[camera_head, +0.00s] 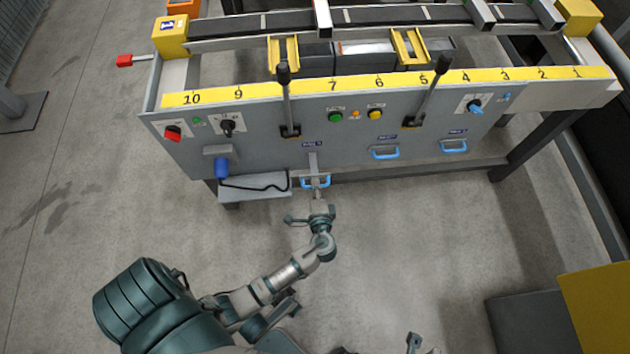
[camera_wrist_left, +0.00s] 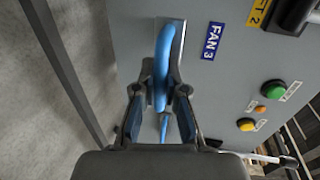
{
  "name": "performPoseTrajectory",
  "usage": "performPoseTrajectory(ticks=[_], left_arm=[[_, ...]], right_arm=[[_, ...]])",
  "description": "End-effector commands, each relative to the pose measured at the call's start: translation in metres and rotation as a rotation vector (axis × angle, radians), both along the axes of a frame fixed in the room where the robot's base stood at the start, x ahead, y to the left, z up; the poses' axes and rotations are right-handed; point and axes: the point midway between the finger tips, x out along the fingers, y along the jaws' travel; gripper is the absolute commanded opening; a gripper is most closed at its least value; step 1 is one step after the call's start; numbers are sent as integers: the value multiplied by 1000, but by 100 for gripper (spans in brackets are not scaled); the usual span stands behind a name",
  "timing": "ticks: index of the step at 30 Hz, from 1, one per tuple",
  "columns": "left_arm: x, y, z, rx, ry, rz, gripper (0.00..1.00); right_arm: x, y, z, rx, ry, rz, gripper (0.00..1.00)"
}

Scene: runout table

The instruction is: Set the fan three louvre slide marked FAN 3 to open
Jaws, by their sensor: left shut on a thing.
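The FAN 3 slide has a blue handle (camera_head: 315,183) low on the grey front panel, and a grey strip (camera_head: 312,161) shows above it. Its handle hangs lower than the other two blue handles. The left wrist view shows the blue handle (camera_wrist_left: 163,70) between the fingers, beside the blue FAN 3 label (camera_wrist_left: 212,41). My left gripper (camera_head: 318,194) is shut on this handle; it also shows in the left wrist view (camera_wrist_left: 160,98). Part of what looks like my right gripper (camera_head: 414,343) shows at the bottom edge; its jaws are not clear.
Two more blue handles, one in the middle (camera_head: 385,154) and one further right (camera_head: 453,147), are on the panel. Two black levers (camera_head: 286,100) (camera_head: 430,88) stand up in front. A grey shelf (camera_head: 255,187) with a cable sits left of the slide. The floor in front is clear.

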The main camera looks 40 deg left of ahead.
Motion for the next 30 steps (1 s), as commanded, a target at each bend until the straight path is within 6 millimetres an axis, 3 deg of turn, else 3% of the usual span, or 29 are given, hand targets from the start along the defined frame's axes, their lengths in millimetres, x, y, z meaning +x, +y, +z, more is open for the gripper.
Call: performPoseTrajectory(ticks=[1, 4, 16, 30], left_arm=[[-1, 0, -3, -3, 5, 0, 16], [-1, 0, -3, -3, 5, 0, 37], [-6, -7, 0, -3, 3, -2, 37], [-65, -77, 19, -3, 5, -1, 37]], right_arm=[[0, 0, 0, 0, 0, 0, 40], [1, 0, 0, 2, -3, -1, 40], [-1, -1, 4, 10, -14, -6, 40], [-1, -1, 4, 7, -10, -4, 40]])
